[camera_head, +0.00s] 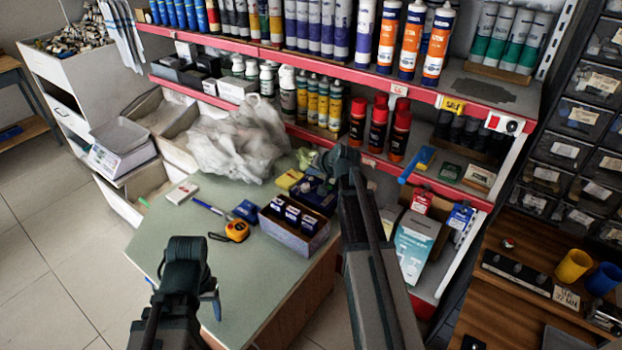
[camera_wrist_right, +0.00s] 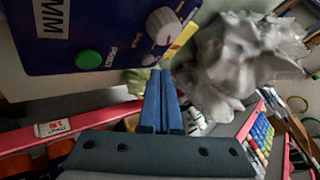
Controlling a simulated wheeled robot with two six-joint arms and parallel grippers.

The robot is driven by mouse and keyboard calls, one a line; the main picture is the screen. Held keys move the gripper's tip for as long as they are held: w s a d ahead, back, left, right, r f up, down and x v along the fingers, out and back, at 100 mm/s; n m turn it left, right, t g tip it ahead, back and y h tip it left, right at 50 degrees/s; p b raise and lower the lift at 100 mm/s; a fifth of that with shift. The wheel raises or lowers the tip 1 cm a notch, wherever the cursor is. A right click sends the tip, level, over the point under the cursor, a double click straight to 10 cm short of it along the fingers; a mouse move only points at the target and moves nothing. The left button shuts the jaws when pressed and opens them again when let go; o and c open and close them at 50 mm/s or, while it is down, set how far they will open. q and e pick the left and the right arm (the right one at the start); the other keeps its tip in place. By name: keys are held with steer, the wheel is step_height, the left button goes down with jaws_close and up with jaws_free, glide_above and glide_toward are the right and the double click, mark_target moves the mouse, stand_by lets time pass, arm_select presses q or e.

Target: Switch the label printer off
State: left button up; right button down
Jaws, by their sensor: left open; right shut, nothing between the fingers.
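The label printer (camera_head: 316,197) is a dark blue box on the green counter, partly hidden by my right gripper. In the right wrist view its blue panel (camera_wrist_right: 60,57) fills the top left, with a green button (camera_wrist_right: 88,60), a pale round knob (camera_wrist_right: 163,25) and a small whitish control (camera_wrist_right: 148,60) near its edge. My right gripper (camera_head: 322,163) is shut and empty. In the right wrist view its blue fingertips (camera_wrist_right: 161,74) are close to the small control; I cannot tell whether they touch it. My left gripper (camera_head: 184,292) is open and empty at the counter's front left.
A crumpled plastic bag (camera_head: 240,140) lies behind the printer. A box of small dark packages (camera_head: 293,236), a tape measure (camera_head: 237,231) and a blue pen (camera_head: 210,208) lie in front and left. Shelves with red edges (camera_head: 330,133) rise behind. The counter's left front is mostly clear.

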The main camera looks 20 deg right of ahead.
arm_select(q)
steer(key=shift+f+b, duration=0.4)
steer(key=shift+f, duration=0.05)
arm_select(e)
steer(key=shift+f, duration=0.5)
steer(key=shift+r, duration=0.1)
